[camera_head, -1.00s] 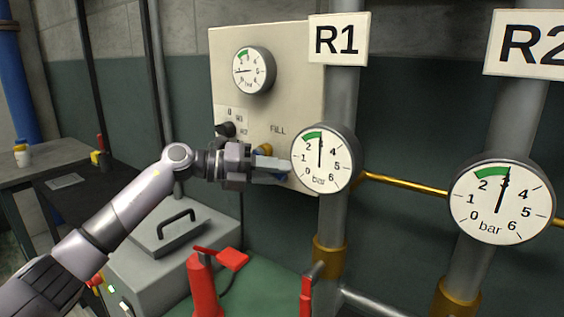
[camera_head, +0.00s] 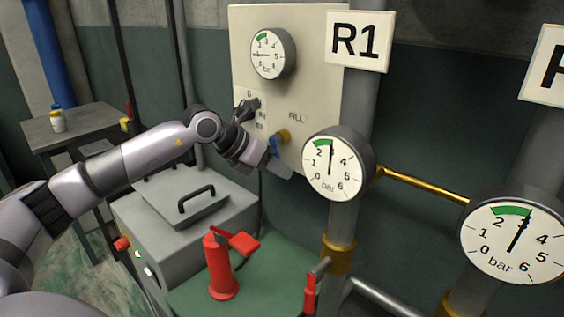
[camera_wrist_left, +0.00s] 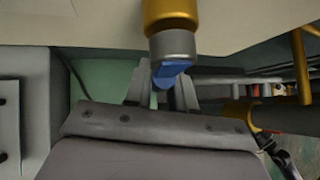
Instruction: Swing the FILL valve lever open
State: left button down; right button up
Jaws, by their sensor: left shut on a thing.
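The FILL valve has a brass body (camera_head: 284,137) below the FILL label on the beige panel (camera_head: 310,100). Its blue lever (camera_head: 274,147) hangs downward from the valve, partly hidden by my gripper. My left gripper (camera_head: 279,168) is at the lever, tilted down to the right, and is shut on it. In the left wrist view the blue lever (camera_wrist_left: 171,73) sits between the two fingers (camera_wrist_left: 161,94), below the grey collar and brass body (camera_wrist_left: 172,12). The lever's lower end is hidden. My right gripper is not in view.
The R1 gauge (camera_head: 338,163) and its pipe stand close to the right of the gripper. A black selector knob (camera_head: 246,108) is just above my wrist. Below are a grey box with a black handle (camera_head: 197,201) and a red tool (camera_head: 220,265) on a green surface.

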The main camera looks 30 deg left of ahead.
pick_arm(q)
jog(key=shift+w+a+m+y, duration=0.1)
jog(key=shift+a+m+y, duration=0.45)
jog(key=shift+y, duration=0.35)
jog(key=shift+a, duration=0.15)
jog(key=c, duration=1)
grip_release()
jog(key=shift+c, duration=0.2)
jog(key=b+v, duration=0.1)
jog(key=v, duration=0.6)
jog(key=shift+b, duration=0.3)
